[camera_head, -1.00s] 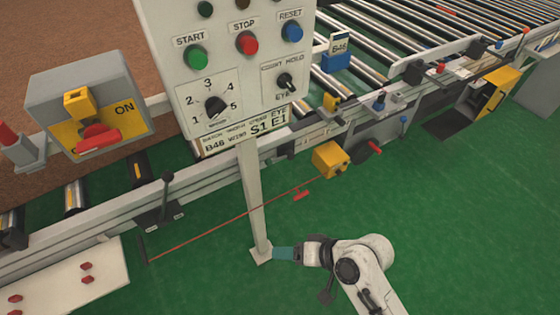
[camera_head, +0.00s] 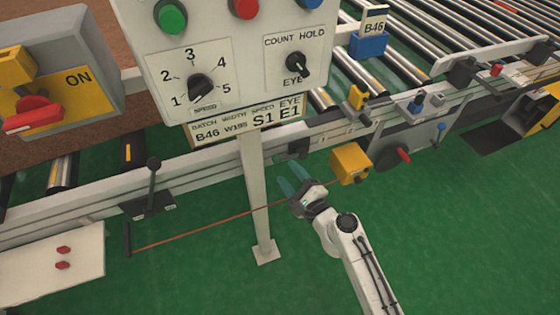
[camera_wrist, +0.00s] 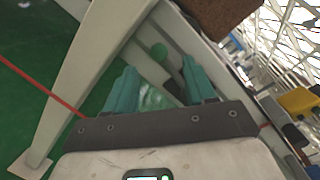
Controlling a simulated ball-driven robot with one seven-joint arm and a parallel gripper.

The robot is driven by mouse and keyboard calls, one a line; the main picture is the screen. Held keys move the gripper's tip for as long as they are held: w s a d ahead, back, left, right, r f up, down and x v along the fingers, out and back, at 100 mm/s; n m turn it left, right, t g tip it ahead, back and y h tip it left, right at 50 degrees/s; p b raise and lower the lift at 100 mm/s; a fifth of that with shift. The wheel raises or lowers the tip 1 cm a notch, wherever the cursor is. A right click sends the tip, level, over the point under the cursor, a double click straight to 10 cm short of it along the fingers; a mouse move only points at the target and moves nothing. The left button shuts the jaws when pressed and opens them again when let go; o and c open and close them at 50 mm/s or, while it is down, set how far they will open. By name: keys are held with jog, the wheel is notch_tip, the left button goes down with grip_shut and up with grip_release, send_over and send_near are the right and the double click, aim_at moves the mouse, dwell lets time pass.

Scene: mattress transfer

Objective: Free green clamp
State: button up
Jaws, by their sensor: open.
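My gripper (camera_head: 292,180) is open, its two teal fingers pointing up toward the conveyor's side rail, just right of the panel post. In the wrist view, the fingers (camera_wrist: 160,78) stand apart. A paler green patch lower between the fingers is too unclear to name. In the head view, a dark fitting (camera_head: 293,149) sits on the rail above my fingertips; no green shows on it clearly.
The control panel's white post (camera_head: 256,195) stands left of my gripper. A red cord (camera_head: 205,226) crosses in front of the post toward a yellow box (camera_head: 351,162) at right. A black lever (camera_head: 153,180) stands at left. Green floor (camera_head: 450,240) is free at right.

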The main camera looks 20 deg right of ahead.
aim_at(288, 157)
jog(key=w, duration=0.2)
jog(key=w+a, duration=0.1)
jog(key=w, duration=0.2)
jog(key=shift+w+a, duration=0.1)
jog(key=shift+w, duration=0.2)
grip_shut()
dwell(0.5)
